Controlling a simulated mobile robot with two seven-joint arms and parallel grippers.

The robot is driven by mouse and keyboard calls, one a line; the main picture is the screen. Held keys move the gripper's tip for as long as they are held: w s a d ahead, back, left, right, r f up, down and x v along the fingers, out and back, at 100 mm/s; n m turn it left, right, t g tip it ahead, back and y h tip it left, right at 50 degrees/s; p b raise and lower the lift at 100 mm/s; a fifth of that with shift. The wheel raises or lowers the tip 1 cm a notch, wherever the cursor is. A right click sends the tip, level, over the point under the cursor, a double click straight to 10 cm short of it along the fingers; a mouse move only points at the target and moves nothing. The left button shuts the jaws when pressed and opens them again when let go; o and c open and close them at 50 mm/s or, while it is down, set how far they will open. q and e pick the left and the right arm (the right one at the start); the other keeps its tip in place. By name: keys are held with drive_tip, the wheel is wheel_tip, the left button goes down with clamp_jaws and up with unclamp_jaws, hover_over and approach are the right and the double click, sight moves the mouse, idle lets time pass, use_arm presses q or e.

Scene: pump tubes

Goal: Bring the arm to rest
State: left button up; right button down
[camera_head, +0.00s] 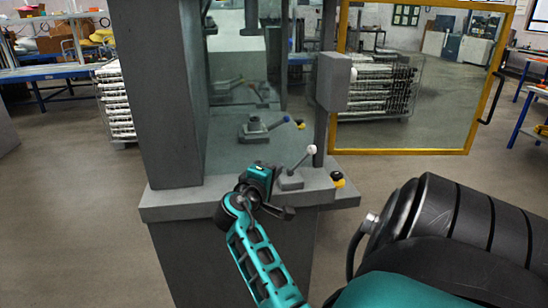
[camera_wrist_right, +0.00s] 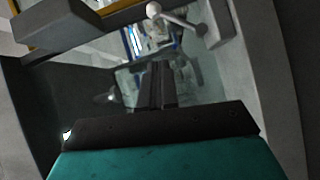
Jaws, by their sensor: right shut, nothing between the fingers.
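My right gripper (camera_head: 284,212) is at the front ledge of the grey machine, below the white-knobbed lever. Its teal wrist reaches in from the bottom of the head view. In the right wrist view its black fingers (camera_wrist_right: 157,84) are together with nothing between them. The lever's white ball (camera_head: 312,150) stands up and right of the gripper, apart from it in the picture. The ball also shows at the top of the right wrist view (camera_wrist_right: 153,9). My left gripper is not in view.
The grey machine (camera_head: 168,90) has a yellow-framed door (camera_head: 400,152) open on its right. A yellow-and-black knob (camera_head: 338,180) sits at the ledge's right end. The floor left of the machine (camera_head: 70,220) is clear.

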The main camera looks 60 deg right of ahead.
idle(0.6)
drive_tip(key=w+a+f+n+t+y, duration=0.2)
drive_tip(key=a+f+t+y, duration=0.3)
drive_tip(key=a+f, duration=0.4)
drive_tip(key=w+a+f+n+t+y, duration=0.2)
drive_tip(key=a+f+n+t+y, duration=0.15)
drive_tip(key=a+f+y, duration=0.4)
drive_tip(key=s+a+f+m+y, duration=0.1)
drive_tip(key=s+a+f+y, duration=0.1)
drive_tip(key=a, duration=0.5)
drive_tip(key=s+a+f+m+y, duration=0.1)
drive_tip(key=s+a+f+y, duration=0.1)
drive_tip(key=s+a, duration=0.3)
drive_tip(key=s+a+f+m+y, duration=0.1)
drive_tip(key=s+a+f+y, duration=0.1)
drive_tip(key=a, duration=0.7)
drive_tip(key=shift+s+a+f, duration=0.2)
drive_tip(key=shift+s+f, duration=0.65)
drive_tip(key=shift+s, duration=0.2)
drive_tip(key=shift+d, duration=0.15)
